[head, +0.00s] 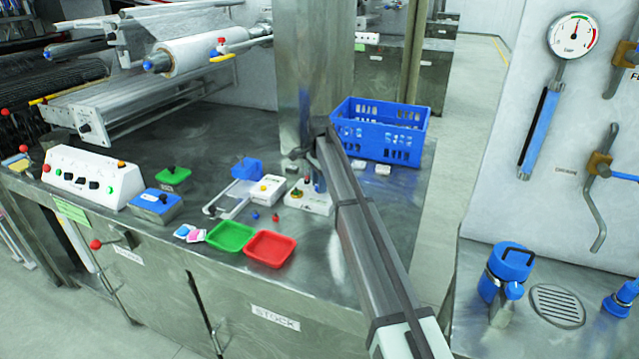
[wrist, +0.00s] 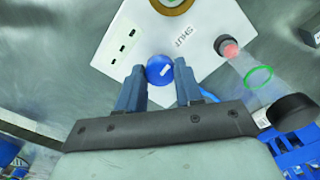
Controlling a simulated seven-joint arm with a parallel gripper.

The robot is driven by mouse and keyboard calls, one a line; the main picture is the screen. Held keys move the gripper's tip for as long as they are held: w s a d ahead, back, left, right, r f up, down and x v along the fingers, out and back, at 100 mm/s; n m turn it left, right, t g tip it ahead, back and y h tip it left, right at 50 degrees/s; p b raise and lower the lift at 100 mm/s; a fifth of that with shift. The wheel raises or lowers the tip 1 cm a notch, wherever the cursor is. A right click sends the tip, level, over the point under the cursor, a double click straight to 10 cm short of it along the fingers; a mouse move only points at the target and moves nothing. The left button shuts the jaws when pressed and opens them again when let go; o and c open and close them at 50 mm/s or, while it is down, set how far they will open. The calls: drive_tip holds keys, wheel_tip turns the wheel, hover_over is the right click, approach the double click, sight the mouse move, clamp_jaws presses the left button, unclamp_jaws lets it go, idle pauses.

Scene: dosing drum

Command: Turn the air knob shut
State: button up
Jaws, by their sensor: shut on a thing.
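The air knob is the round blue knob (wrist: 158,66) with a small white mark, on a white box (wrist: 130,38) in the wrist view. A printed label on the box reads SHUT (wrist: 184,36). My gripper (wrist: 160,78) has its two fingers on either side of the knob and is shut on it. In the head view my gripper (head: 315,183) is low over the white box (head: 308,202) on the steel bench, and the knob is hard to make out there.
A clear tube with a green ring (wrist: 259,77) lies right of the knob in the wrist view. A blue crate (head: 380,130) stands behind the box. Green (head: 230,236) and red (head: 270,248) trays sit in front. The bench right of the red tray is clear.

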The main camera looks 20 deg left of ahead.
drive_tip(key=o, duration=1)
drive_tip(key=shift+o, duration=0.2)
drive_tip(key=shift+r, duration=0.1)
wheel_tip(320, 180, up, 14)
drive_tip(key=shift+f, duration=0.2)
